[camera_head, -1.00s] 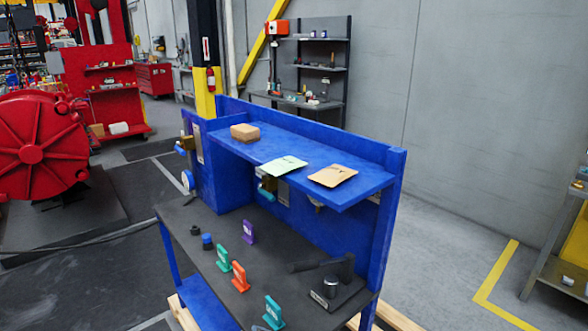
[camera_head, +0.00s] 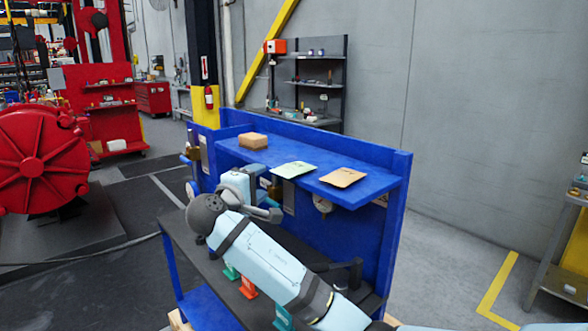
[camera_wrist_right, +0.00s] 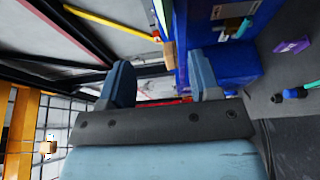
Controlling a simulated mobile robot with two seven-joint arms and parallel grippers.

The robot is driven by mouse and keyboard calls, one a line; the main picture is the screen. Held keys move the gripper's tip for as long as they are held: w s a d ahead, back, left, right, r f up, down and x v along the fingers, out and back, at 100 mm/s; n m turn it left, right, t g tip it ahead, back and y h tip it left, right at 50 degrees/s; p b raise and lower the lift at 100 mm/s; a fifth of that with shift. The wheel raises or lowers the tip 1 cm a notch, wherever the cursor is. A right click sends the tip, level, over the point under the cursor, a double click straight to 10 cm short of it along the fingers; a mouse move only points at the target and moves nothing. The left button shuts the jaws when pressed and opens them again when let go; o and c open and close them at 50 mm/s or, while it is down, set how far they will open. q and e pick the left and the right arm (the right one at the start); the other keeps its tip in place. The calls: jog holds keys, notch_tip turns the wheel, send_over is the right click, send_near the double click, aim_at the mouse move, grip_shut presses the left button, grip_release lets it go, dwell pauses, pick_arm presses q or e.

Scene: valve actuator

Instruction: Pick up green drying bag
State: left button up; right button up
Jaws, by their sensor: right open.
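The green drying bag (camera_head: 293,170) is a flat pale-green packet lying on the blue upper shelf (camera_head: 232,152). It lies between a brown cardboard box (camera_head: 253,140) and a tan packet (camera_head: 343,177). My right arm reaches in from the lower right of the head view. Its gripper (camera_head: 250,178) is in front of the shelf, left of the bag and apart from it. In the right wrist view the two blue fingers of the gripper (camera_wrist_right: 161,84) stand wide apart with nothing between them. My left gripper is not in view.
My right arm hides much of the dark workbench top (camera_head: 182,250). A purple part (camera_wrist_right: 292,46) shows in the wrist view. The shelf's back wall (camera_head: 330,145) rises behind the packets.

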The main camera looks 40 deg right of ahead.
aim_at(275, 173)
jog(key=x, duration=0.4)
jog(key=shift+w+d, duration=0.1)
jog(key=shift+d, duration=0.05)
jog(key=x, duration=0.1)
jog(key=p+x, duration=0.1)
jog(key=x, duration=0.1)
jog(key=p+x, duration=0.1)
jog(key=x, duration=0.1)
jog(key=shift+w+d+f, duration=0.1)
jog(key=shift+f, duration=0.3)
jog(key=c, duration=1)
